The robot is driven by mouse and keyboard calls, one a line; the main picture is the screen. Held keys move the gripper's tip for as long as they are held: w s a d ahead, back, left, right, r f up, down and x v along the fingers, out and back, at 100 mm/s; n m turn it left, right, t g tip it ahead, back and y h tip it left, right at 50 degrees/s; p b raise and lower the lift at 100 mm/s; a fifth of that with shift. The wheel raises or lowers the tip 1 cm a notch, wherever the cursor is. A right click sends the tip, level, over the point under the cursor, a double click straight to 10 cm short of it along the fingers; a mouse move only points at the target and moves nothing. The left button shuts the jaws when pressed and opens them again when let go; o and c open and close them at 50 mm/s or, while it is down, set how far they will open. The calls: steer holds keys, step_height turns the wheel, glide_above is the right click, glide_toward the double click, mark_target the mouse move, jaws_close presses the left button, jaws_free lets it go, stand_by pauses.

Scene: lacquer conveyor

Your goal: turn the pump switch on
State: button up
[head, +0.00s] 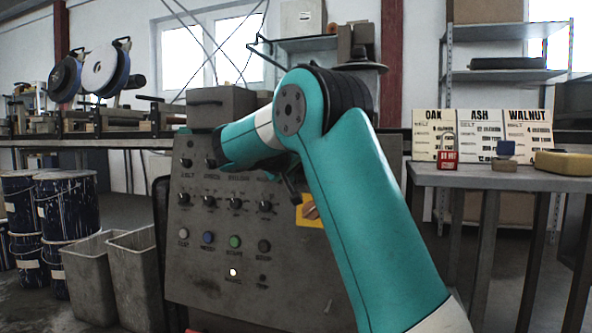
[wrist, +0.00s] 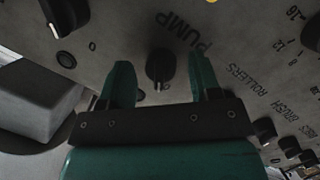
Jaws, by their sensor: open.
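The pump switch (wrist: 159,66) is a small black knob on the grey control panel (head: 200,280), beside the printed word PUMP in the wrist view. A small 0 mark shows just below it; I cannot tell exactly which way its pointer is set. My gripper (wrist: 162,80) is open, with one green finger on each side of the knob. Gaps show between the knob and both fingers; I cannot tell how deep the fingers reach. In the head view my arm covers part of the panel, and I cannot make out the pump switch there.
Other black knobs sit near in the wrist view: a large one (wrist: 64,14) at upper left and one (wrist: 264,130) at lower right. A row of round buttons (head: 208,239) is lower on the panel. A bench with a red padlock (head: 448,158) stands right; grey bins (head: 90,285) stand left.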

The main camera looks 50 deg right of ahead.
steer(key=c, duration=0.9)
steer(key=shift+m, duration=0.3)
steer(key=m+y+b, duration=0.1)
steer(key=m, duration=0.3)
steer(key=shift+s+m+t, duration=0.1)
steer(key=shift+m+t, duration=0.2)
steer(key=shift+t, duration=0.1)
steer(key=m+b, duration=0.2)
steer(key=m, duration=0.1)
steer(key=shift+t+y, duration=0.3)
steer(key=shift+t, duration=0.1)
steer(key=shift+d+m+b, duration=0.1)
steer(key=shift+m+b, duration=0.6)
steer(key=shift+m, duration=0.3)
steer(key=shift+r+t, duration=0.1)
steer(key=shift+t, duration=0.3)
